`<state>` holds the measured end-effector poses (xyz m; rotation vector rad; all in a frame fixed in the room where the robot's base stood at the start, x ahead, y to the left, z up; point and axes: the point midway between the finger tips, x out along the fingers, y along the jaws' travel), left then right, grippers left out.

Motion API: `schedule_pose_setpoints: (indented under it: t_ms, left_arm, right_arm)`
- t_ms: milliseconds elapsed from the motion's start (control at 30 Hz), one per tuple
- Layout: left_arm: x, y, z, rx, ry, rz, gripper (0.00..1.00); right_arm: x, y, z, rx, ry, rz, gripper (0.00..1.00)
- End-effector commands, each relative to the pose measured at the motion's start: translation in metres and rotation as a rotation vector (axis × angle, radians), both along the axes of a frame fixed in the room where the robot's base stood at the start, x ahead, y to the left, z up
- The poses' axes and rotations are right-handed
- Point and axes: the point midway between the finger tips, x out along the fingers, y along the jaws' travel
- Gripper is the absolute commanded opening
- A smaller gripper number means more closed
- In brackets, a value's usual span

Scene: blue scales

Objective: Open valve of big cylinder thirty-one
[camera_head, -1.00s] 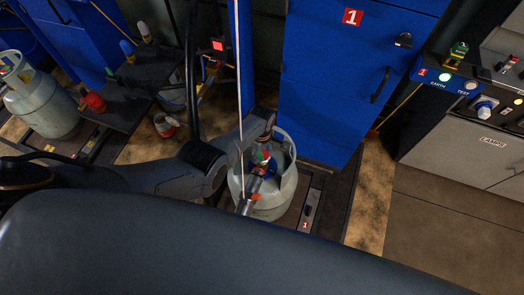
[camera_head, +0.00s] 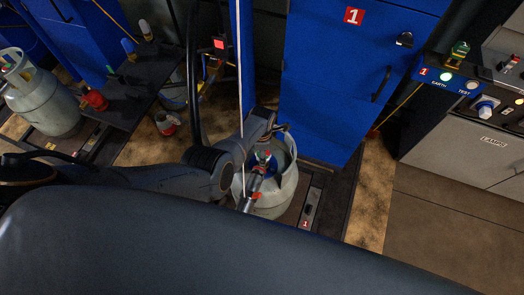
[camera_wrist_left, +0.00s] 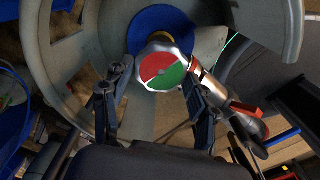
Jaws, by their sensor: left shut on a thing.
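The big grey gas cylinder (camera_head: 275,195) stands on the floor unit marked 1 in the head view. Its valve knob (camera_wrist_left: 165,69) is round with a red and green top, and a blue part sits behind it in the wrist view. The knob looks small in the head view (camera_head: 263,156). My left gripper (camera_wrist_left: 157,80) is shut on the knob, one finger at each side. A silver outlet fitting (camera_wrist_left: 212,85) with a red part runs off the valve. My arm hides part of the cylinder in the head view. My right gripper is not in view.
A blue cabinet (camera_head: 335,85) stands behind the cylinder. A second grey cylinder (camera_head: 42,105) is at the far left by a dark bench (camera_head: 130,92). A lamp panel (camera_head: 488,112) stands at right. A thin pale cable (camera_head: 239,60) hangs before the cylinder.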

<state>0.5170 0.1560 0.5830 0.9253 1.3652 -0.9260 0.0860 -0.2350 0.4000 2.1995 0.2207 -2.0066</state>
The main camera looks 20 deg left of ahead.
Motion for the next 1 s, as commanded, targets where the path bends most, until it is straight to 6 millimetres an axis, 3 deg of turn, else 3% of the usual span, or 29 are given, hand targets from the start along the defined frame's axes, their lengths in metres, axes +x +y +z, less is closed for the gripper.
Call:
schedule_pose_setpoints:
  t_ms: [733,767,800,867,1000]
  left_arm:
    - [0.0,0.0009,0.0005,0.002,0.0,0.089,0.28]
    - [0.0,0.0009,0.0005,0.002,0.0,0.089,0.63]
    - [0.0,0.0009,0.0005,0.002,0.0,0.089,0.71]
    - [0.0,0.0008,0.0004,0.001,-0.001,0.089,0.82]
    - [-0.0001,0.0004,0.0003,0.001,-0.001,0.089,0.82]
  right_arm:
    - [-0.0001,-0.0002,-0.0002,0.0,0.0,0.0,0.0]
    - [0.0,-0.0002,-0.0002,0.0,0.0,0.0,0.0]
    - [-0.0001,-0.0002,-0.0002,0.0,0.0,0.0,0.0]
    - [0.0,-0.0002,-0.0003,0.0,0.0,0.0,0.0]
    - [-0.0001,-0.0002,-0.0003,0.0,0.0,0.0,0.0]
